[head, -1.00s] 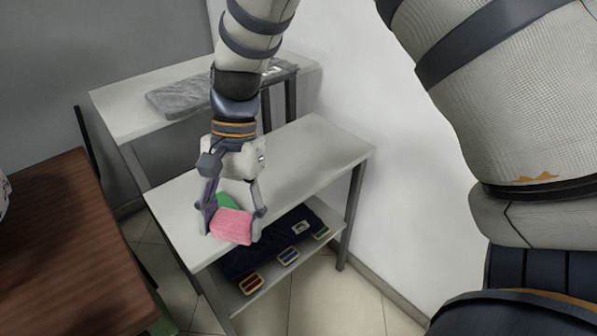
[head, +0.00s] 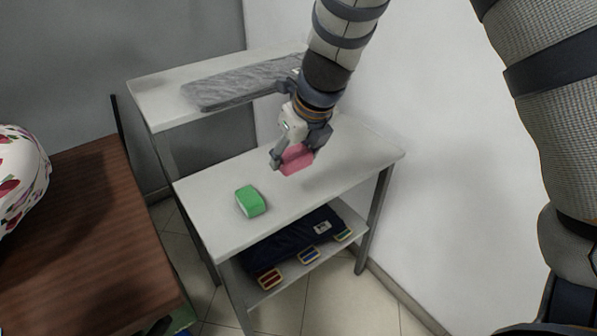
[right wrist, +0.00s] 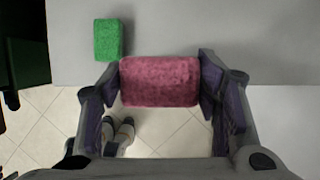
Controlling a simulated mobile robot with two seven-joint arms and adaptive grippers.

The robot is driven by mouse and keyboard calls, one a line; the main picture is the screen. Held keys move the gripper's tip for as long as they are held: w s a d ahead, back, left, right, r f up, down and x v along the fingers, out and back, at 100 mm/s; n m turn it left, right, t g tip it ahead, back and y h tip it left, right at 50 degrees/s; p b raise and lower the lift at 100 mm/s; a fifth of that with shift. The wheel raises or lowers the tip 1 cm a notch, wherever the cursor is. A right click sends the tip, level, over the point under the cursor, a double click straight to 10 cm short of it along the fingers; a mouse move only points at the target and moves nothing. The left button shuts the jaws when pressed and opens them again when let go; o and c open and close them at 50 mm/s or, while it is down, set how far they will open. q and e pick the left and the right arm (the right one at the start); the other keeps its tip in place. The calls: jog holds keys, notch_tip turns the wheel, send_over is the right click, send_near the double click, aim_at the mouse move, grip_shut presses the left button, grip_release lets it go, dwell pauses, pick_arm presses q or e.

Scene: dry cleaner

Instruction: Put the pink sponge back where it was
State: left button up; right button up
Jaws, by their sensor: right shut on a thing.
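My right gripper (head: 293,160) is shut on the pink sponge (head: 297,159), over the white table (head: 215,190). The pink sponge also shows between the fingers in the right wrist view (right wrist: 160,81). I cannot tell for sure whether its underside touches the tabletop. A green sponge (head: 250,201) lies on the same tabletop, left of and nearer than the gripper, apart from the pink one. The green sponge also shows at upper left in the right wrist view (right wrist: 107,39). My left gripper is not in view.
A lower shelf holds dark folded cloth (head: 290,240) and several coloured-bristle brushes (head: 308,254). A grey folded cloth (head: 235,85) lies on the higher table behind. A brown wooden table (head: 85,230) stands left, with a patterned white object (head: 20,170). A wall closes the right side.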

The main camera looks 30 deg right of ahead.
jog(key=b, duration=0.2)
send_over(296, 176)
jog(key=s, duration=0.2)
notch_tip(296, 176, down, 8)
jog(key=shift+a+f, duration=0.1)
jog(key=shift+a, duration=0.05)
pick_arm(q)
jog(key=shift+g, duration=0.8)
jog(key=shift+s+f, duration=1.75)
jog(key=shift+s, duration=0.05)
pick_arm(e)
jog(key=shift+w+d+f, duration=0.15)
jog(key=shift+f, duration=0.7)
jog(key=shift+w+d+f, duration=0.1)
jog(key=shift+w+f, duration=0.05)
jog(key=shift+f, duration=0.7)
jog(key=shift+f, duration=0.2)
jog(key=o, duration=1.1)
